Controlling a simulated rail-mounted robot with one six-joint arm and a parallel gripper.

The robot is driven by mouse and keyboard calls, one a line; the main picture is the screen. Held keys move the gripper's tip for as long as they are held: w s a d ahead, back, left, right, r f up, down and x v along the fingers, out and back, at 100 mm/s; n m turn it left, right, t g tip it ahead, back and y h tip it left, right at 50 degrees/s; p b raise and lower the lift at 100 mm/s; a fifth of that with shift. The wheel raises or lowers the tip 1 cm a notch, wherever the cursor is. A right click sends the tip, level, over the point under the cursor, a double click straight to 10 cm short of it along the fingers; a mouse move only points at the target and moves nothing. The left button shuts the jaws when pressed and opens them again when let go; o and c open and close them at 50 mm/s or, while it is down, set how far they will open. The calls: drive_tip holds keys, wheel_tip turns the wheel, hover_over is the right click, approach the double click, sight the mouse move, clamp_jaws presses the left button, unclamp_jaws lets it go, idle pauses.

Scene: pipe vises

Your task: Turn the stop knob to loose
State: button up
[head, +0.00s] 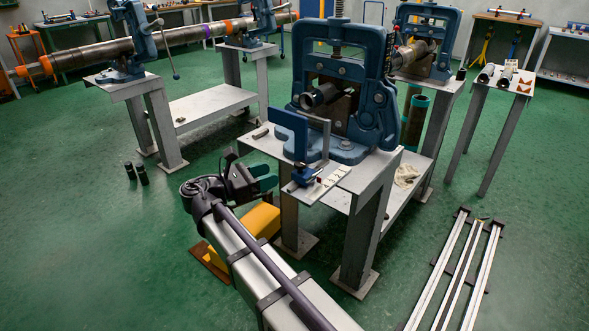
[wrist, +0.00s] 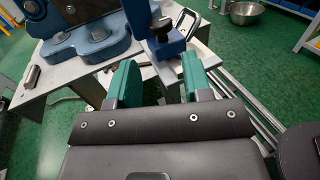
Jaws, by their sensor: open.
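The stop knob (wrist: 160,27) is dark and stands on a blue stop block (wrist: 172,46) at the top middle of the wrist view. In the head view the blue stop block (head: 304,174) sits on a pale scale plate (head: 328,184) at the bench's front edge; the knob is too small to tell there. My gripper (head: 266,178) is just left of the block, in front of the bench. In the wrist view my gripper (wrist: 160,80) shows two green fingers spread apart with nothing between them. The knob lies beyond the fingertips, not touched. Its turn setting cannot be told.
A big blue pipe vise (head: 341,85) with a dark pipe stands on the grey bench (head: 372,170) behind the block. A blue plate (head: 288,133) rises beside the block. A small metal cylinder (wrist: 32,76) lies on the bench. Rails (head: 455,270) lie on the floor at right.

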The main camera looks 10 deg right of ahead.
sight(300, 168)
drive_tip(key=x, duration=0.8)
drive_tip(key=shift+w+d, duration=0.1)
drive_tip(key=shift+d, duration=0.15)
drive_tip(key=c, duration=0.6)
